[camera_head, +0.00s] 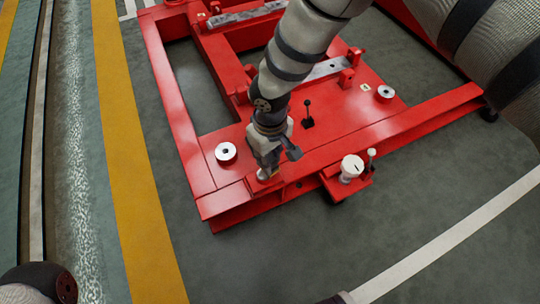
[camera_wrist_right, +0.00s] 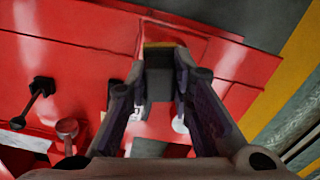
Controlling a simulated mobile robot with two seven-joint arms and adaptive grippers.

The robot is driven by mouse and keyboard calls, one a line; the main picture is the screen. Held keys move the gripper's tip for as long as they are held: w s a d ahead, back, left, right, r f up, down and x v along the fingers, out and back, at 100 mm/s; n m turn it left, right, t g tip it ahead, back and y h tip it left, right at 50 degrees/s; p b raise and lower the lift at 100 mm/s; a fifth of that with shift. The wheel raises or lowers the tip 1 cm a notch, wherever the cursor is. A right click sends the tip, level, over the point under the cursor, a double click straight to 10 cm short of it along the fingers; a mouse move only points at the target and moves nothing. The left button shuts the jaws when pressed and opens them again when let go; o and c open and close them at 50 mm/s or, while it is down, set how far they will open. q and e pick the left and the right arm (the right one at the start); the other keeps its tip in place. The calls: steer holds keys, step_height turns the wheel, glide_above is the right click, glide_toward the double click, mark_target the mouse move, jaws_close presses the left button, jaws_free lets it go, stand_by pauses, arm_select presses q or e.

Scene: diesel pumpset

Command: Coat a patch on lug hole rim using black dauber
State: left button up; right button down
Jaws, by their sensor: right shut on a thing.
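My right gripper (camera_head: 266,166) is low over the near corner of the red frame. It also shows in the wrist view (camera_wrist_right: 158,62). White discs with dark centres (camera_head: 226,152) (camera_head: 385,93) sit on the plate. I cannot make out the lug hole rim.
A white pot (camera_head: 352,166) and a white-knobbed stem (camera_head: 371,155) stand on a small red side shelf (camera_head: 349,187). The red frame (camera_head: 178,105) has raised beams. Green floor with a yellow stripe (camera_head: 130,160) lies open at the left and front.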

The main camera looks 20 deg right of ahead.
steer(key=shift+f+b, duration=0.35)
steer(key=shift+f, duration=0.55)
